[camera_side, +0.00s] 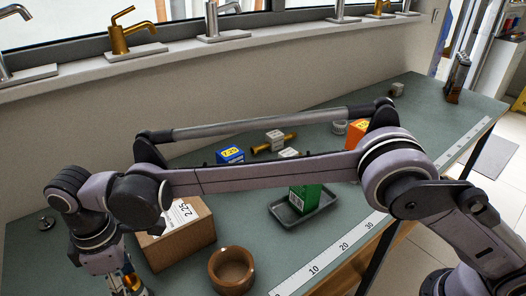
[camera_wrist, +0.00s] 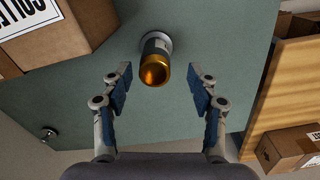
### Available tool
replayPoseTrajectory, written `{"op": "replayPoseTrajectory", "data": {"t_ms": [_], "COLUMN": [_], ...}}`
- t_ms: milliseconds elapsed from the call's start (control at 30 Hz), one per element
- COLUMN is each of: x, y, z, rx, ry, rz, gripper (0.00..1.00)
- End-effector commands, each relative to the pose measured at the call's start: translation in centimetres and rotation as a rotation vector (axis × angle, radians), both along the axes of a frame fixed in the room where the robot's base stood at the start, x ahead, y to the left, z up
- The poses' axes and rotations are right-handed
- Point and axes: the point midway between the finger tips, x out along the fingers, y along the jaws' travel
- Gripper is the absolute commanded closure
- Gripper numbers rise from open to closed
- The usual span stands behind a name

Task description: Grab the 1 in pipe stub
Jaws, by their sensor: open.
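A short upright cylinder, which looks like the pipe stub (camera_wrist: 155,68), has a shiny copper-coloured end, a dark body and a pale round base. I cannot read a size on it. My gripper (camera_wrist: 160,90) is open, with one blue-padded finger to the left and one to the right of the stub, and the stub stands slightly ahead of the gap between them. In the side view my gripper (camera_side: 128,284) points down at the lower left, partly cut off by the frame edge. A bit of brass colour shows beside it there.
A cardboard box (camera_side: 178,238) stands close to my gripper, with a brown ring-shaped pot (camera_side: 231,274) near it. Farther off are a green box (camera_side: 305,197) on a black tray (camera_side: 278,212), a blue box (camera_side: 230,156) and an orange box (camera_side: 357,133). A ruler strip (camera_side: 345,246) lines the bench edge.

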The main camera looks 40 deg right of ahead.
Motion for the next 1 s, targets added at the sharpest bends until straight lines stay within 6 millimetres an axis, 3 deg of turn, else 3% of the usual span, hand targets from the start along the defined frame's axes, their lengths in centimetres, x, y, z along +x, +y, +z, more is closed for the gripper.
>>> {"op": "replayPoseTrajectory", "data": {"t_ms": [400, 733, 767, 967, 1000], "x": [0.4, 0.4, 0.4, 0.4, 0.4], "y": [-0.6, -0.7, -0.7, -0.7, -0.7], "z": [-4.6, -5.4, -5.4, -5.3, -5.3], "rx": [0.000, 0.000, 0.000, 0.000, 0.000], "ry": [0.000, 0.000, 0.000, 0.000, 0.000], "rz": [0.000, -0.001, -0.001, -0.001, -0.001], "gripper": [0.40, 0.40, 0.43, 1.00, 1.00]}}
